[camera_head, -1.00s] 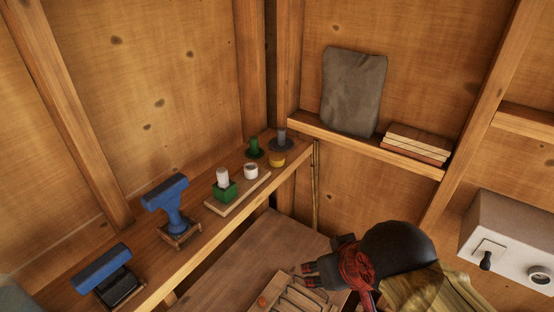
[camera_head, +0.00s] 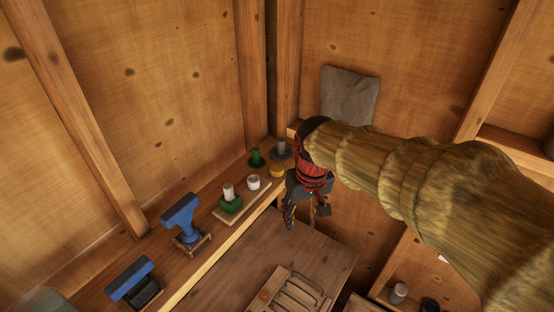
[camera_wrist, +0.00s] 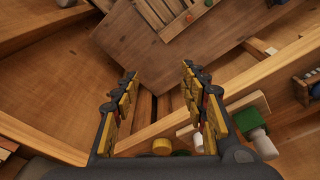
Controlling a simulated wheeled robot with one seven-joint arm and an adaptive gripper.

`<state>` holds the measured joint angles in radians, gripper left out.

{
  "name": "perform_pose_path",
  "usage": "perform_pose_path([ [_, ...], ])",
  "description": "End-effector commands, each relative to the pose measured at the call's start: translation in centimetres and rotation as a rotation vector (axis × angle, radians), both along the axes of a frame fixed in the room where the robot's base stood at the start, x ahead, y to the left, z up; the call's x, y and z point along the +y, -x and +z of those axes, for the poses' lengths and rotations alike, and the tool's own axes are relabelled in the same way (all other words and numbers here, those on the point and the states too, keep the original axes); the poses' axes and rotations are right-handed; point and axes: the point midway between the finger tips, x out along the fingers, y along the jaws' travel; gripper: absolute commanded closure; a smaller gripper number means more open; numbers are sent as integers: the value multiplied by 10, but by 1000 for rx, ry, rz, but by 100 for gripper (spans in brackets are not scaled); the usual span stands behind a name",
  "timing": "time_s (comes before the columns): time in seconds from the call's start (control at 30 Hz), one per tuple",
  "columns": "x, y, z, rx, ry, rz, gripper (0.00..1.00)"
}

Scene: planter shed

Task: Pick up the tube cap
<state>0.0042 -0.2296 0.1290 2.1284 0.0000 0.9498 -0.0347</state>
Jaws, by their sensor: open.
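I cannot tell for certain which small piece is the tube cap. A short round yellow piece (camera_head: 277,171) looks most like a cap. It sits at the shelf's far end, partly hidden by my gripper (camera_head: 306,214), and shows low between the fingers in the wrist view (camera_wrist: 161,146). A small white round piece (camera_head: 253,182) stands to its left. My gripper points downward, just right of the shelf's front edge. In the wrist view its fingers (camera_wrist: 158,88) are spread apart, with nothing held between them.
On the shelf stand a green block with a white cylinder (camera_head: 231,204), a green piece (camera_head: 256,158), a grey piece (camera_head: 281,149) and two blue tools (camera_head: 180,216) (camera_head: 131,279). A lower tabletop (camera_head: 260,250) holds a slatted wooden rack (camera_head: 290,292). A grey sheet (camera_head: 349,96) leans behind.

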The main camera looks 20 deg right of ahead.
Motion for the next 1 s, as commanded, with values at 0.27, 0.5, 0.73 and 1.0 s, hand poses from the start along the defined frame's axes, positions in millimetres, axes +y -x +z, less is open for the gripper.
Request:
perform_pose_path([
  [0.27,-1,-88,19,103,8,74,56],
  [0.5,-2,-170,19,168,14,181,56],
  [0.73,-3,-223,46,142,28,307,56],
  [1.0,-2,-218,45,164,32,400,56],
])
